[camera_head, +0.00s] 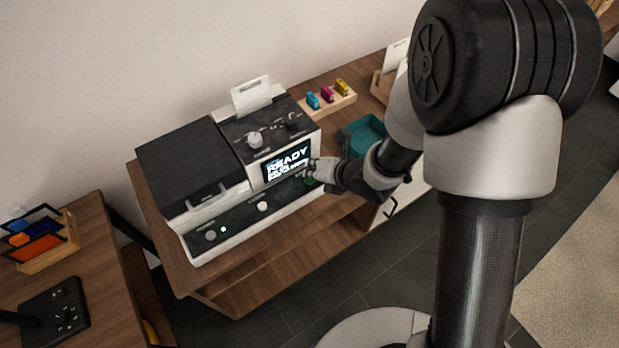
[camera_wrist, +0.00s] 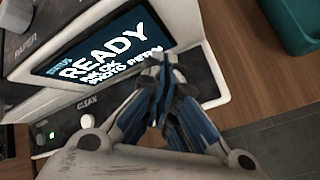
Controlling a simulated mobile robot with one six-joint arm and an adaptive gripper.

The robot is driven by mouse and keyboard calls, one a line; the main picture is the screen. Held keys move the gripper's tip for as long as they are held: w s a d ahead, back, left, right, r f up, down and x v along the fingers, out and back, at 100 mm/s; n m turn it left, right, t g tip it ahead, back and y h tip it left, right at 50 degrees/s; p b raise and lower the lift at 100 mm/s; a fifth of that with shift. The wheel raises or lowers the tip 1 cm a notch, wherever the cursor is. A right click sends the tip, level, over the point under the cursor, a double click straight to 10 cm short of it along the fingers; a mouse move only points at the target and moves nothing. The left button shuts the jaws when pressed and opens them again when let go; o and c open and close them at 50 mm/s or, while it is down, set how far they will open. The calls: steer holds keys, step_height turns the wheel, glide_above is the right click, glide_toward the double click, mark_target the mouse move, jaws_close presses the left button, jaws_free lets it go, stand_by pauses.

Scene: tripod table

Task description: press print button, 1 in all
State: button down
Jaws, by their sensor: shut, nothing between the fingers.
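A black and white printer (camera_head: 215,218) stands on a wooden table, with paper in its top feed. Its lit screen (camera_head: 287,161) reads READY, and it also shows in the wrist view (camera_wrist: 100,50). On the front panel are a white button (camera_head: 262,206) labelled CLEAN in the wrist view (camera_wrist: 87,120), a grey button (camera_head: 211,236) and a small green light (camera_head: 223,229). A green-lit spot (camera_head: 309,181) shows at the panel's right end, by my fingertips. My gripper (camera_head: 312,172) is shut and empty; its fingers (camera_wrist: 160,75) hide that panel end in the wrist view. Contact cannot be told.
A second wooden table (camera_head: 95,245) at left holds a rack of coloured filters (camera_head: 40,240) and a black device (camera_head: 55,310).

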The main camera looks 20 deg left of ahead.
steer(key=shift+f, duration=0.5)
stand_by(0.4)
steer(key=shift+r, duration=0.9)
steer(key=shift+r+p, duration=1.8)
steer(key=shift+r, duration=0.75)
